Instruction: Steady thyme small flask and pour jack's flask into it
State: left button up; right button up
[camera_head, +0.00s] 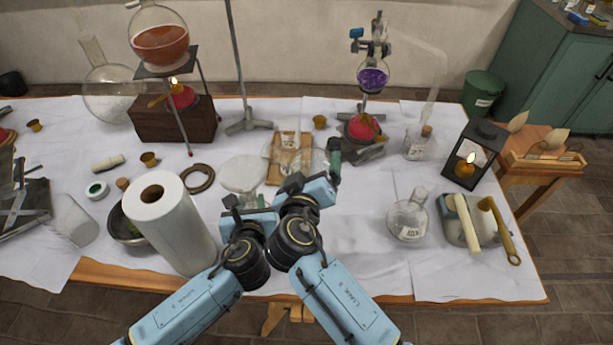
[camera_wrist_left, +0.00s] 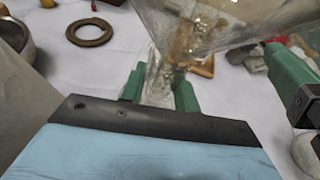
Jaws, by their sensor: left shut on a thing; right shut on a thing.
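My left gripper (camera_head: 247,203) is shut on a clear glass flask (camera_head: 243,173). In the left wrist view the green fingertips (camera_wrist_left: 160,90) close on both sides of its clear glass. My right gripper (camera_head: 334,162) is shut on another clear glass flask (camera_head: 305,156), seen in front of a wooden board. Its green finger shows at the right of the left wrist view (camera_wrist_left: 290,68). A wide clear glass body (camera_wrist_left: 215,22) spreads across the top of that view, close above my left fingertips. No label on either held flask is readable, so I cannot tell which is thyme's or jack's.
A paper roll (camera_head: 170,220) stands left of my arms, with a dark ring (camera_head: 198,179) behind it. A labelled flask (camera_head: 408,216) stands at the right, near a lantern (camera_head: 472,155). Burner stands with an orange flask (camera_head: 160,43) and a purple flask (camera_head: 372,78) are behind.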

aim_at(305, 157)
jog(key=r+n, duration=0.1)
jog(key=a+r+n+t+h, duration=0.1)
jog(key=shift+r+n, duration=0.15)
jog(key=shift+n, duration=0.25)
notch_tip(305, 157, up, 2)
jog(key=n, duration=0.2)
jog(key=shift+n+t+h, duration=0.3)
jog(key=shift+t+h, duration=0.1)
jog(key=shift+a+r+n+t, duration=0.15)
jog(key=shift+r+n+t, duration=0.35)
jog(key=shift+r+n, duration=0.65)
dwell(5.5)
